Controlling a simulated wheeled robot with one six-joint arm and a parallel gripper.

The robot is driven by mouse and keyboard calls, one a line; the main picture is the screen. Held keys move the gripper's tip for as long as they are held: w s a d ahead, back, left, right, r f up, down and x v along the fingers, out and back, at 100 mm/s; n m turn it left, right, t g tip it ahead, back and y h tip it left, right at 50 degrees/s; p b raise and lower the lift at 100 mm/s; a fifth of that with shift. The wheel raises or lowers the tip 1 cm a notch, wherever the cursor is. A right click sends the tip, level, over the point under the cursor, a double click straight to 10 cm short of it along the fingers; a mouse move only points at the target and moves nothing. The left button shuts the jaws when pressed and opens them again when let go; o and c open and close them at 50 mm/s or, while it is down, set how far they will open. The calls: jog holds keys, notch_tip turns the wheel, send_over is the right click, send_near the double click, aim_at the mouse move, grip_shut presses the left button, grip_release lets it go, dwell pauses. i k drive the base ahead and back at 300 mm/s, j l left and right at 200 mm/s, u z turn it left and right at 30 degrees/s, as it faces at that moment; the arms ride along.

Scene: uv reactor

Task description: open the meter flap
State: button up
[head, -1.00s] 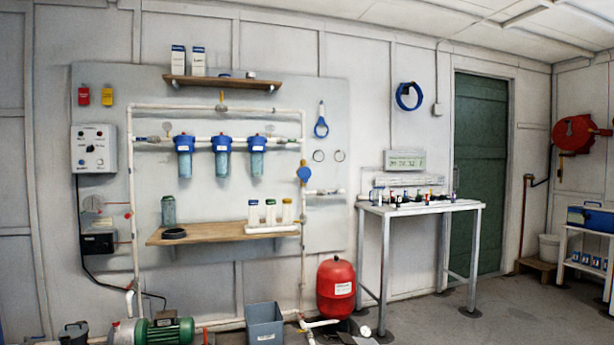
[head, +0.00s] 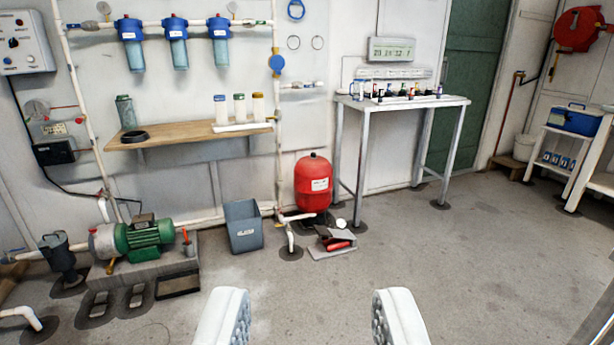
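A round blue cover (head: 277,65), which looks like the meter's flap, sits on the vertical white pipe right of the filters. It looks closed, but it is too small to tell for sure. My gripper (head: 312,305) shows at the bottom of the view with its two white fingers wide apart. It is open, with nothing between the fingers. It is well short of the wall and far from the blue cover.
A wooden shelf (head: 187,135) holds jars. A white table (head: 402,104) with small bottles stands right.

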aim_at(278, 61)
jog(key=i+z, duration=0.25)
jog(key=i, duration=1.6)
jog(key=i+u, duration=0.25)
jog(key=i, duration=0.25)
jog(key=i+l+u, duration=0.25)
jog(key=i, duration=0.25)
jog(key=i+l+u, duration=0.2)
jog(key=i, duration=0.3)
jog(key=i+l+u, duration=0.25)
jog(key=i+l, duration=0.15)
jog(key=i, duration=0.1)
